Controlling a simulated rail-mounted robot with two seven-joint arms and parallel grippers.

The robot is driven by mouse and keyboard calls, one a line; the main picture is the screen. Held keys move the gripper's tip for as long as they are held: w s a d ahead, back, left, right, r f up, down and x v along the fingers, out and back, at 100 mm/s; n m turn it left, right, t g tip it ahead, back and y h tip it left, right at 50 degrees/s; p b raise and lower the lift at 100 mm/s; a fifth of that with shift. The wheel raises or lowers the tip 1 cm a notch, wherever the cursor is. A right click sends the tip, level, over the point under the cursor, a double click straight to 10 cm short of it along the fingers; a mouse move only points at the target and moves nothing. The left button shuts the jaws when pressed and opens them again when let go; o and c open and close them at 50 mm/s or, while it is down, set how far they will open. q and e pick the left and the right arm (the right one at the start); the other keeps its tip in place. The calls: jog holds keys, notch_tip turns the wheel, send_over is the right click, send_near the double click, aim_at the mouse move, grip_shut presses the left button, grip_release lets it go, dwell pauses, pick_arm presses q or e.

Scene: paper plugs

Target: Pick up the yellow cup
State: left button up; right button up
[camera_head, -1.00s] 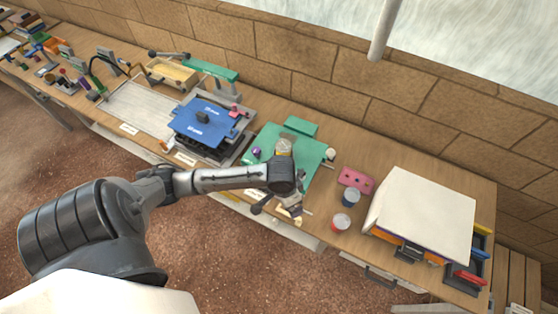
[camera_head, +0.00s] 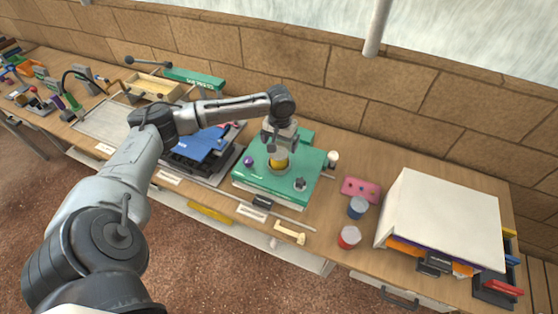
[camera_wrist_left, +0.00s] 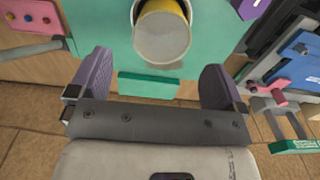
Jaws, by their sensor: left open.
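The yellow cup (camera_head: 280,168) stands on a green board (camera_head: 258,184) on the bench. In the left wrist view the cup (camera_wrist_left: 163,34) shows a pale round end toward the camera and a yellow side. My left gripper (camera_head: 277,148) is above the cup in the head view and partly covers it. In the left wrist view its two purple-grey fingers (camera_wrist_left: 155,75) are spread apart, and the cup lies just ahead of the gap between them. I see no finger touching it. My right gripper is in neither view.
A purple ball (camera_head: 249,161) and a small grey knob-like piece (camera_head: 299,184) sit on the board. A blue-topped press (camera_head: 203,143) is left. The bench front near the red cup has free room.

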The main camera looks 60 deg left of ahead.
aim_at(279, 153)
pick_arm(q)
jog(key=shift+s+d+f, duration=0.1)
jog(key=shift+s+f, duration=0.05)
jog(key=shift+f, duration=1.85)
jog(key=shift+s+d+f, duration=0.1)
jog(key=shift+f, duration=1.85)
jog(key=shift+a, duration=0.1)
jog(key=shift+c, duration=0.4)
jog(key=c, duration=0.9)
